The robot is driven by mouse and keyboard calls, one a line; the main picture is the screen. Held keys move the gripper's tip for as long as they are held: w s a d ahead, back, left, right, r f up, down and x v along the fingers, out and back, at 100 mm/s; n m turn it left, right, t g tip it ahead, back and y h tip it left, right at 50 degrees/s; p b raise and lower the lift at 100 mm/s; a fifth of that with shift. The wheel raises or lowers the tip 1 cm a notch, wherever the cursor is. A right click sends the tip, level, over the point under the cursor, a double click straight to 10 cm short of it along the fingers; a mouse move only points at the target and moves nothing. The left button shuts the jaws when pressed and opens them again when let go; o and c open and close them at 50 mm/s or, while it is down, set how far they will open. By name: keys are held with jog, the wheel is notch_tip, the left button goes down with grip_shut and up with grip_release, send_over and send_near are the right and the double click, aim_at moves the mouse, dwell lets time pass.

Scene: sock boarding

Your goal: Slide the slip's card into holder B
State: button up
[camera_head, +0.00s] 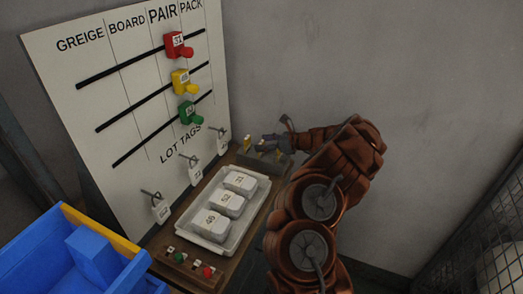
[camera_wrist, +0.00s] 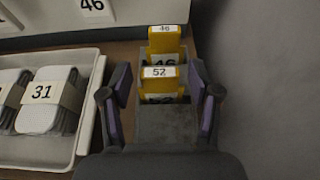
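My gripper (camera_wrist: 162,105) is open, its purple-padded fingers on either side of a dark card box (camera_wrist: 165,125). A yellow-topped card marked 52 (camera_wrist: 160,72) stands between the fingers, with clear gaps on both sides. A yellow-topped card marked 46 (camera_wrist: 163,32) stands behind it. In the head view my gripper (camera_head: 278,144) is over the box (camera_head: 284,160), hiding part of it; one yellow card (camera_head: 247,143) shows at its left. No marking reading B and no slip can be made out.
A white tray (camera_head: 203,238) holds labelled sock bundles, left of the box. A board (camera_head: 60,75) with coloured markers and hanging lot tags (camera_head: 195,173) stands behind it. A blue bin (camera_head: 35,252) is at lower left, a grey wall (camera_head: 430,100) on the right.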

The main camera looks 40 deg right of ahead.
jog(key=c, duration=0.8)
jog(key=shift+o, duration=0.2)
jog(key=shift+r, duration=0.1)
